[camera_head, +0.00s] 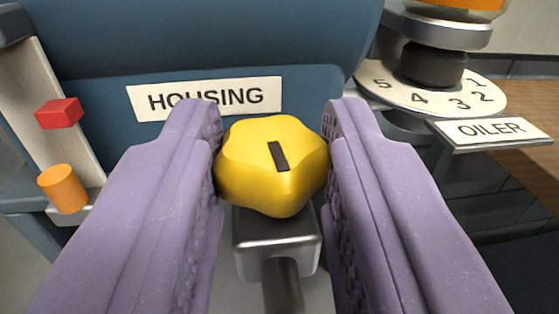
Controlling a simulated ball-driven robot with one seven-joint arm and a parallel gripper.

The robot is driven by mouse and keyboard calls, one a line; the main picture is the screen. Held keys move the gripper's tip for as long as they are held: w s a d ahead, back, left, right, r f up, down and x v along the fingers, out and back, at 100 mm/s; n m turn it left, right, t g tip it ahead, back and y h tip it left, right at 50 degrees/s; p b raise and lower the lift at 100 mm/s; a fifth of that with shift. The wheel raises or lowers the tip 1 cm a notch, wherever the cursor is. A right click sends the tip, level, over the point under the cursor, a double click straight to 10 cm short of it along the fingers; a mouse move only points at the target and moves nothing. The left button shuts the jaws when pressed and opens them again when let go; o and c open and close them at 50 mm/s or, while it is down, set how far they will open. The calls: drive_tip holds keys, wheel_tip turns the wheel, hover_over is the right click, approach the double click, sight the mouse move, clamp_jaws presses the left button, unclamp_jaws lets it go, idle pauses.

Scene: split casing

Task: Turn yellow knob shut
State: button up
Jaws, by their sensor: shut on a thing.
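The yellow knob (255,180) is lobed and has a dark mark on its face, tilted slightly from vertical. It sits on a grey metal valve body (277,245) with a dark pipe below, in front of the blue housing (100,95). My gripper (274,150) has two purple ridged fingers, one on each side of the knob, shut on it. The fingers hide the knob's side edges.
A "HOUSING" label (205,98) is behind the knob. At left a red block (59,113) and an orange cylinder (63,188) sit on a pale strip. At right are a numbered dial (420,98) and an "OILER" plate (490,131), beside a brown wooden surface (530,170).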

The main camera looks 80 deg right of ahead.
drive_tip(key=shift+w+a+m+g+b, duration=0.2)
drive_tip(key=shift+m+g+b, duration=0.35)
drive_tip(key=shift+b, duration=0.55)
drive_tip(key=shift+d+r+g+b, duration=0.1)
drive_tip(key=shift+r+g+b, duration=0.2)
drive_tip(key=shift+g, duration=0.25)
drive_tip(key=o, duration=0.6)
drive_tip(key=shift+o, duration=0.8)
drive_tip(key=shift+f, duration=0.2)
drive_tip(key=s+a+p, duration=0.1)
drive_tip(key=a+p, duration=0.1)
drive_tip(key=a, duration=0.5)
drive_tip(key=shift+a, duration=0.4)
drive_tip(key=shift+r, duration=0.1)
